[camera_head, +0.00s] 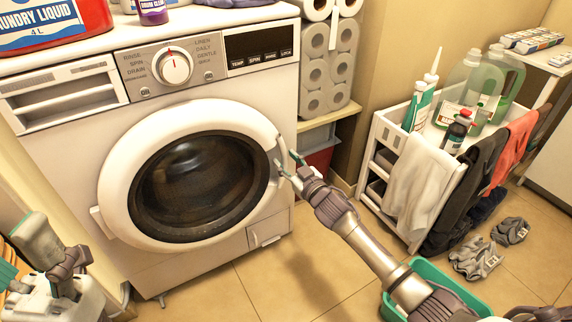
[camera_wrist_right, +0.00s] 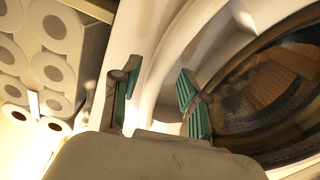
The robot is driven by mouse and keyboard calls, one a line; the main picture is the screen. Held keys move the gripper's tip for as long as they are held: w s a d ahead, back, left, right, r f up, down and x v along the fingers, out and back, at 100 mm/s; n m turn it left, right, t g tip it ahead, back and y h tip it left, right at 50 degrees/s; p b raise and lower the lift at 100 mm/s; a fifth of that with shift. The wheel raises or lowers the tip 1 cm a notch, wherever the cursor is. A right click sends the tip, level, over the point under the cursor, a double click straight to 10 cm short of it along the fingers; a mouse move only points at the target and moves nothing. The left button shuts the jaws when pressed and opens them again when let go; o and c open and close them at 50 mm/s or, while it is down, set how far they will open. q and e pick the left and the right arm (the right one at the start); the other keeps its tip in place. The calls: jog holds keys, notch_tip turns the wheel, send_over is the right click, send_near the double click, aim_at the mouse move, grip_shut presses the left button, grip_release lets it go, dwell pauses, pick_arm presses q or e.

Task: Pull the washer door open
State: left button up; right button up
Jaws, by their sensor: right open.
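The white washer (camera_head: 225,93) stands at left centre in the head view. Its round door (camera_head: 130,160), with a white ring and dark glass, looks closed against the front. The door handle (camera_head: 279,158) is on the ring's right side. My right gripper (camera_head: 288,166) is open at this handle. In the right wrist view, its teal-padded fingers (camera_wrist_right: 158,98) are apart, on either side of part of the white door rim (camera_wrist_right: 172,55); I cannot tell whether they touch it. My left arm (camera_head: 60,270) shows at the lower left, and its finger opening is unclear.
A white cart (camera_head: 370,190) with bottles and hanging clothes stands to the right. Toilet rolls (camera_head: 325,75) are stacked beside the washer. A teal basin (camera_head: 425,268) lies near my right arm, with grey shoes (camera_head: 475,260) on the floor. Floor before the door is mostly clear.

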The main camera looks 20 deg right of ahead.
jog(key=shift+w, duration=0.3)
grip_shut()
jog(key=shift+s, duration=0.1)
